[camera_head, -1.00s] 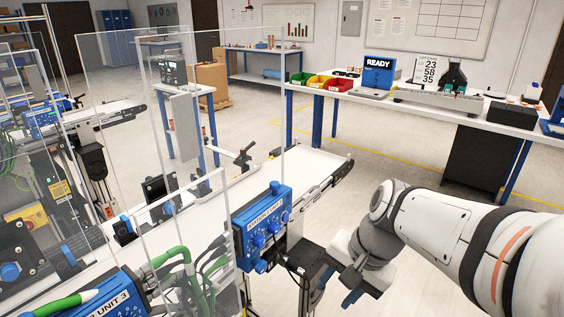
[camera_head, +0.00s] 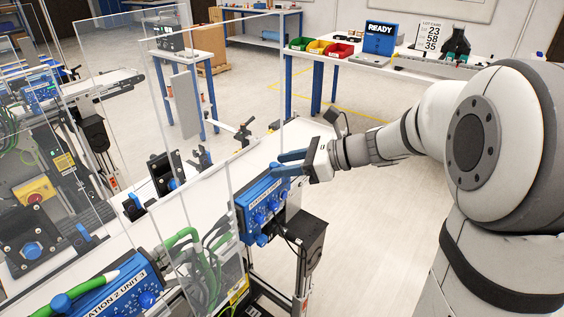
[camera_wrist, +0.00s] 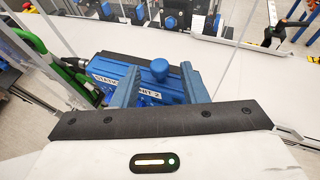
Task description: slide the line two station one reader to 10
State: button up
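My gripper (camera_head: 290,163) is open and empty, with its blue fingers over the top of a blue station box (camera_head: 262,208) on the conveyor's near side. In the wrist view the fingers (camera_wrist: 160,88) lie either side of a blue knob (camera_wrist: 159,70) on that box (camera_wrist: 108,70). The fingers hide part of its label, which ends in "UNIT 2"; contact cannot be told. A black device with a blue knob (camera_head: 163,176) stands across the belt, and a larger one (camera_head: 30,240) stands at left. I cannot tell which part is the line two station one reader; no scale is readable.
Clear guard panels (camera_head: 205,215) stand left of the box. Green cables (camera_head: 195,255) run to a second blue box (camera_head: 105,290) labelled "STATION 2 UNIT 3". The white belt (camera_head: 245,165) beyond is mostly clear. A table with coloured bins (camera_head: 318,47) stands behind.

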jog(key=shift+x, duration=0.85)
jog(key=shift+c, duration=0.6)
grip_shut()
